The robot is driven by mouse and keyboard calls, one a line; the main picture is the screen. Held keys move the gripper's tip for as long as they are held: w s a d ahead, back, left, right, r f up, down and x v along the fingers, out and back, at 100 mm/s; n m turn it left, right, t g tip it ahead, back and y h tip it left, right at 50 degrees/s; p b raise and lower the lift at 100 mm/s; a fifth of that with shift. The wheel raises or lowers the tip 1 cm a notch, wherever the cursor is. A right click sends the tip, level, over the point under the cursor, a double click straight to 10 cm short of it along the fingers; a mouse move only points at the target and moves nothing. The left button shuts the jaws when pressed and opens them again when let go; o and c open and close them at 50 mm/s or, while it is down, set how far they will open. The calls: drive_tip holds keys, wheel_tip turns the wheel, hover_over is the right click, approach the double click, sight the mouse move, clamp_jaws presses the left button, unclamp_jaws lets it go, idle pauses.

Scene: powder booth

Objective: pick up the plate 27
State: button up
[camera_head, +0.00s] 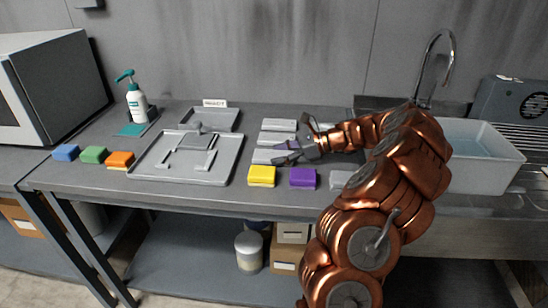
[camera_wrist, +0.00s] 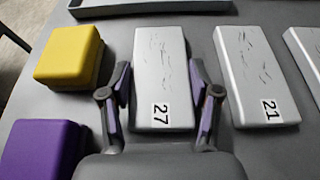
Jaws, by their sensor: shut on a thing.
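Plate 27 (camera_wrist: 160,50) is a pale grey, scratched block with a printed 27 label at its near end, seen in the wrist view. My gripper (camera_wrist: 160,66) has one purple-padded finger along each long side of it and is shut on it. The plate appears level with its neighbour; I see no clear gap under it. In the head view my gripper (camera_head: 290,153) is low over the near end of the plate rows and partly hides the plates there. Plate 21 (camera_wrist: 255,65) lies just right of plate 27 in the wrist view, parallel and apart.
A yellow sponge (camera_head: 262,175) and a purple sponge (camera_head: 303,178) lie at the bench's front edge. A grey tray (camera_head: 225,170) stands to their left, with a smaller tray (camera_head: 225,118) behind. A white basin (camera_head: 485,172) is at the right. More pale plates (camera_head: 278,125) lie behind.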

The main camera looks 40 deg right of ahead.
sight(279, 155)
drive_tip(key=shift+r, duration=0.1)
wheel_tip(279, 155, up, 9)
drive_tip(key=shift+r, duration=0.45)
drive_tip(key=shift+w+a, duration=0.1)
idle(0.5)
